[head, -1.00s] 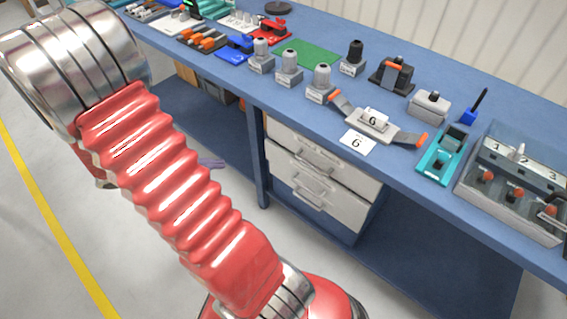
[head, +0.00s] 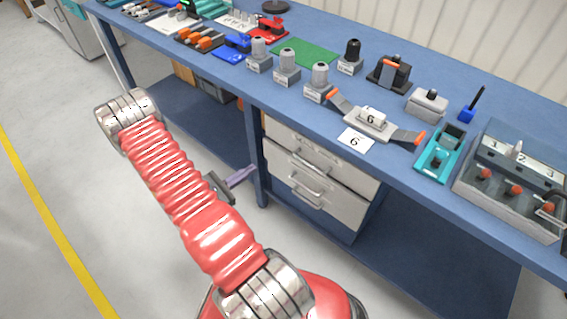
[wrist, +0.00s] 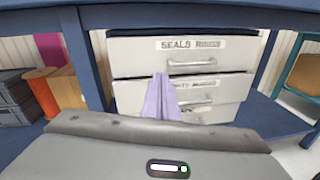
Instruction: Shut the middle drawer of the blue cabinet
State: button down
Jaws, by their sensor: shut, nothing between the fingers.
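The blue cabinet (head: 366,214) stands under the workbench, with pale grey drawer fronts. The top drawer (wrist: 130,56) carries a label reading SEALS and a second, blurred word. The middle drawer (wrist: 133,92) is below it, with a bar handle; it also shows in the head view (head: 345,189). How far it stands out is hard to tell. My gripper (wrist: 162,80) is shut and empty, its lilac fingers pointing at the cabinet and hiding part of the middle drawer. In the head view my gripper (head: 243,175) is left of the cabinet, beside the bench leg.
The blue bench leg (head: 257,160) stands just left of the cabinet. Grey bins (wrist: 14,98) and an orange reel (wrist: 43,92) sit further left on the lower shelf. The bench top (head: 300,100) overhangs the drawers. The floor (head: 110,235) at left is clear.

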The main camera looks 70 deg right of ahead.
aim_at(289, 156)
jog(key=s+f+n+t+h, duration=0.1)
jog(key=s+f+n+t, duration=0.1)
jog(key=f, duration=0.6)
jog(key=shift+s+d+f+n+h, duration=0.3)
jog(key=shift+s+d+n, duration=0.2)
jog(key=shift+n, duration=0.2)
jog(key=x, duration=1.4)
jog(key=shift+d, duration=0.1)
